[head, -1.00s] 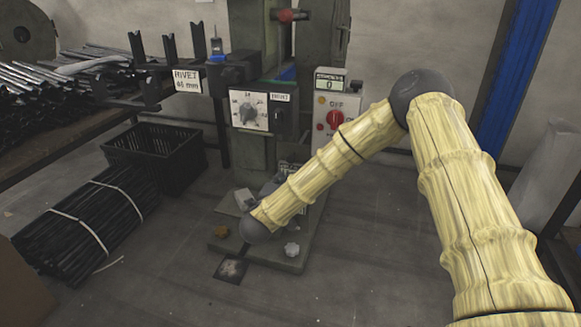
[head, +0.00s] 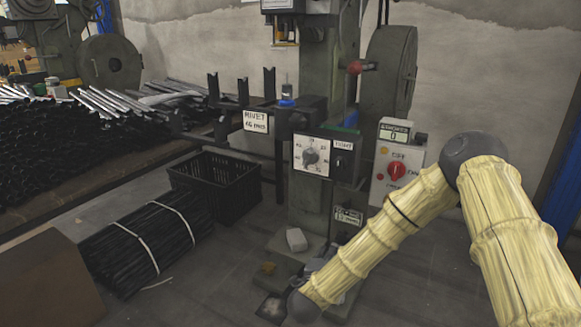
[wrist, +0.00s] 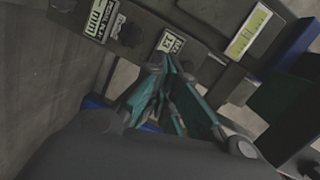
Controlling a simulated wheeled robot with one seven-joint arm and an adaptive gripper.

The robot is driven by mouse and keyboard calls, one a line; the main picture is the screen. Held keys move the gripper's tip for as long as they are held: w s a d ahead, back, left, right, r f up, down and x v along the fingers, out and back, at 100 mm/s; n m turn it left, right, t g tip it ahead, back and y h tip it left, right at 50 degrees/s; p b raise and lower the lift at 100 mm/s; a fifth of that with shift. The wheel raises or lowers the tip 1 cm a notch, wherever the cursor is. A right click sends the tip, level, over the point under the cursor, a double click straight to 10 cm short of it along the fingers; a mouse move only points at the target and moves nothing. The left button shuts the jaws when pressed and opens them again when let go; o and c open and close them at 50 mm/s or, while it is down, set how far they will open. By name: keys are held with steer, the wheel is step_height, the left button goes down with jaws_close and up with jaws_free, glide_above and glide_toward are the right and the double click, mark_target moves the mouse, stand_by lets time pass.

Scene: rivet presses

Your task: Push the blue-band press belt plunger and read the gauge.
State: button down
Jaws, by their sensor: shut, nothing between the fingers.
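The green press (head: 308,208) stands at the centre of the head view. A blue ring (head: 287,102) sits on its side bracket. A white dial (head: 312,156) with a pointer and numbers is on its front; the numbers are too small to read surely. I cannot identify the belt plunger. In the wrist view my gripper (wrist: 170,68), with teal fingers, is shut and empty. Its tips are in front of a dark panel with white labels (wrist: 172,43), a dark round knob (wrist: 130,35) and a yellow-green scale (wrist: 248,32). Contact cannot be told.
A control box (head: 398,165) with a red switch and a counter showing 0 stands right of the press. A black crate (head: 215,185), a strapped rod bundle (head: 150,243) and a cardboard box (head: 50,280) are at left. A red knob (head: 355,67) sticks out above.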

steer(key=s+a+f+n+g+y, duration=0.2)
steer(key=s+f+n+g+y, duration=0.45)
steer(key=s+f+n, duration=1)
steer(key=s+d+f+n+g, duration=0.1)
steer(key=s+d+f+g, duration=0.25)
steer(key=s, duration=0.65)
steer(key=s+d+f+n+g, duration=0.15)
steer(key=s+f, duration=0.25)
steer(key=s, duration=0.7)
steer(key=s+d+f+n+g, duration=0.1)
steer(key=s+d+f+g, duration=0.2)
steer(key=s, duration=0.7)
step_height(320, 180, up, 36)
steer(key=p, duration=3.6)
steer(key=shift+s+r+p, duration=0.25)
steer(key=shift+s+p, duration=0.1)
steer(key=shift+s, duration=0.1)
steer(key=shift+a+g+y, duration=0.1)
steer(key=shift+g+y, duration=0.15)
